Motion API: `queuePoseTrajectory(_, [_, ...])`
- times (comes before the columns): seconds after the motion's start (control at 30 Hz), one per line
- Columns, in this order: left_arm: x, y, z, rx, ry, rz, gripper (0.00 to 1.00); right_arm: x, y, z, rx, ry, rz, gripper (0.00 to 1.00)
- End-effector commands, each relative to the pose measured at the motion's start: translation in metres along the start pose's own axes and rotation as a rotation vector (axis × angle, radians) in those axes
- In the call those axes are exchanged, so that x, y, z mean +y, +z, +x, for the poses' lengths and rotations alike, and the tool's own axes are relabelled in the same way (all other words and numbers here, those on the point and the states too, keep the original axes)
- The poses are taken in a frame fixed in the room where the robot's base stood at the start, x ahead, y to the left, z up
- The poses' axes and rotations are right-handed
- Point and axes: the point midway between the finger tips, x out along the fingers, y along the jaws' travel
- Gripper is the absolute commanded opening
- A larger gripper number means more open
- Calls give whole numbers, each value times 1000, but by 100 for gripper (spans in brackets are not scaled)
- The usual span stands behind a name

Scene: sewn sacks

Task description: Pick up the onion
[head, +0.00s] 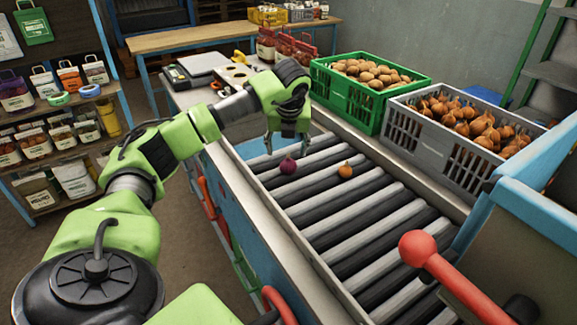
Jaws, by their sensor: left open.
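A purple-red onion (288,166) lies on the roller conveyor (345,215) near its far end. A smaller orange-brown onion (345,170) lies on the rollers to its right, apart from it. My left gripper (287,148) points down just above and behind the purple onion in the picture. Its fingers are apart and I see nothing between them. I cannot tell whether a fingertip touches the onion. My right gripper is not in view.
A green crate (345,100) of potatoes and a grey crate (432,140) of brown onions stand along the conveyor's right side. A lever with a red knob (415,248) is at the near right. Shelves with bags (60,140) stand at left. The near rollers are clear.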

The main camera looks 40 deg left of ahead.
Motion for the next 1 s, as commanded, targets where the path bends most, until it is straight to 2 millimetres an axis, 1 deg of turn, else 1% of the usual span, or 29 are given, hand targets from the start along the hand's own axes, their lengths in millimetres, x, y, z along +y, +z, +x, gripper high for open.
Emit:
queuePoseTrajectory(0.03, [0,-1,9,3,3,1,55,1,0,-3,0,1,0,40])
queuePoseTrajectory(0.1, [0,0,19,2,2,0,55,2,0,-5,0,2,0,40])
queuePoseTrajectory(0.27, [0,0,31,1,1,0,55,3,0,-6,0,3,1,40])
queuePoseTrajectory(0.37, [-2,-1,38,2,1,1,55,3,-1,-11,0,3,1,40])
queuePoseTrajectory(0.53, [-7,-6,62,4,3,1,55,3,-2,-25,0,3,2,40])
queuePoseTrajectory(0.63, [-7,-5,76,2,1,0,55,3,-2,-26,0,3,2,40])
queuePoseTrajectory(0.73, [-7,-5,83,0,1,0,55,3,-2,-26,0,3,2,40])
queuePoseTrajectory(0.93, [-7,-5,84,-1,0,0,55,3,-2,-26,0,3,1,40])
queuePoseTrajectory(0.97, [-7,-5,84,-1,0,0,52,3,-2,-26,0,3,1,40])
queuePoseTrajectory(1.0, [-7,-5,84,-1,0,0,42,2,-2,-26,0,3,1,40])
